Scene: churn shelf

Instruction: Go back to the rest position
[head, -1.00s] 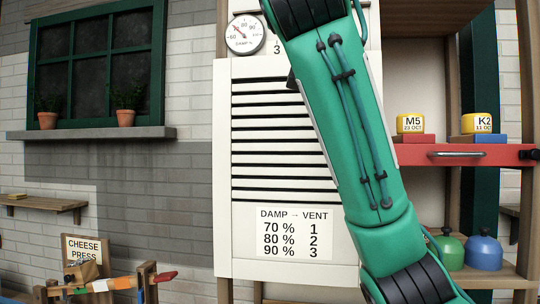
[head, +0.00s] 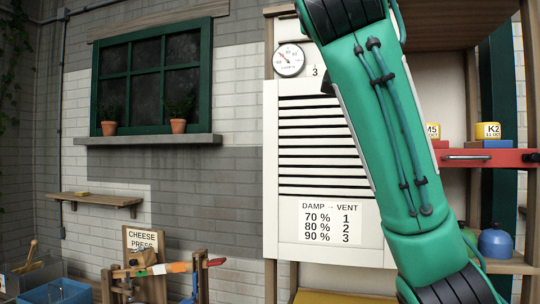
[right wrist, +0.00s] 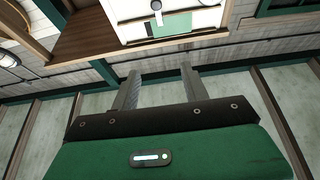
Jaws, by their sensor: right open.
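My right gripper (right wrist: 158,90) shows in the right wrist view. Its two grey fingers stand apart with nothing between them. In the head view a green arm of mine crosses from the top centre to the bottom right, but its gripper is out of the picture. My left gripper is in neither current view. The white vent panel (head: 325,150) with dark slats stands behind the arm. Its card (head: 331,223) lists damp against vent numbers, and a round damp gauge (head: 289,60) sits above it.
A red shelf (head: 485,157) at right carries yellow tins, one marked K2 (head: 488,131). A blue domed thing (head: 495,241) stands below. At left are a green window (head: 155,75), a small wooden shelf (head: 95,199), the cheese press sign (head: 143,240) and a blue tray (head: 60,291).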

